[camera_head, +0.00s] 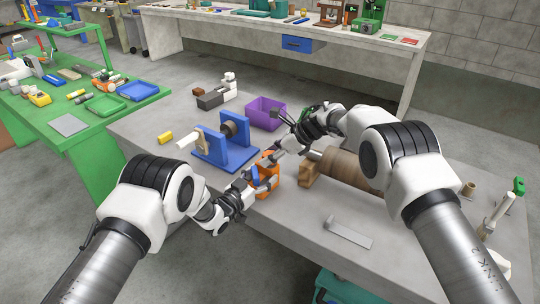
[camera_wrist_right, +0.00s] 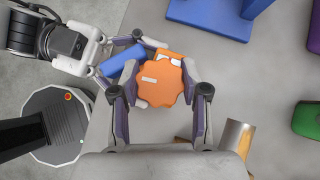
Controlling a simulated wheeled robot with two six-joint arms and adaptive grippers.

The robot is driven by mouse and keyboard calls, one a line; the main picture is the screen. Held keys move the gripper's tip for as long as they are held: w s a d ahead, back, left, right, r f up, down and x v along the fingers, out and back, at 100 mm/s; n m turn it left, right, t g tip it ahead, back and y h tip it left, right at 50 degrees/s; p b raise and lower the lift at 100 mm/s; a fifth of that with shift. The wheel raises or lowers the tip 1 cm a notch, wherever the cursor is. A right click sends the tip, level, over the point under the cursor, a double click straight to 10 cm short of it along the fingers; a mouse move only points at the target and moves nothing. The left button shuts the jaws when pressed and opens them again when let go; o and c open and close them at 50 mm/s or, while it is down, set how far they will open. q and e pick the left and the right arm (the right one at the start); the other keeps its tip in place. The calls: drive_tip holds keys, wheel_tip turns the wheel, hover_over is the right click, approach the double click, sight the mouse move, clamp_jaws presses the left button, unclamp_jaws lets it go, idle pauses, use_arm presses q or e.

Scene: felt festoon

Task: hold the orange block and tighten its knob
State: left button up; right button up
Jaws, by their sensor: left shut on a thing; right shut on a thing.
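The orange block (camera_head: 263,190) is near the front edge of the grey table, partly hidden by my grippers. Its orange knob (camera_wrist_right: 165,84) is a lobed disc with a white mark, seen from above in the right wrist view. My right gripper (camera_wrist_right: 160,92) is shut on the knob, one finger on each side. In the head view, my right gripper (camera_head: 273,160) reaches down from the right. My left gripper (camera_head: 257,184) is shut on the block from the left; its contact is partly hidden. A blue piece (camera_wrist_right: 122,60) shows beside the knob, by my left gripper (camera_wrist_right: 130,52).
A blue stand (camera_head: 225,152) is just behind the block. A purple bin (camera_head: 266,113) stands further back. A brown cylinder (camera_head: 345,168) and a wooden piece (camera_head: 308,177) lie to the right. A flat metal bracket (camera_head: 348,232) lies in front of them.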

drive_tip(key=m+t+h, duration=0.1)
drive_tip(key=m, duration=0.1)
drive_tip(key=m+t+h, duration=0.1)
drive_tip(key=m+t, duration=0.1)
drive_tip(key=m, duration=0.1)
drive_tip(key=shift+s+a+t, duration=0.1)
drive_tip(key=shift+t, duration=0.2)
drive_tip(key=m+t+h, duration=0.2)
drive_tip(key=m+h, duration=0.1)
drive_tip(key=m, duration=0.2)
drive_tip(key=shift+m+h, duration=0.3)
idle(0.3)
drive_tip(key=o, duration=1.2)
drive_tip(key=shift+c, duration=0.2)
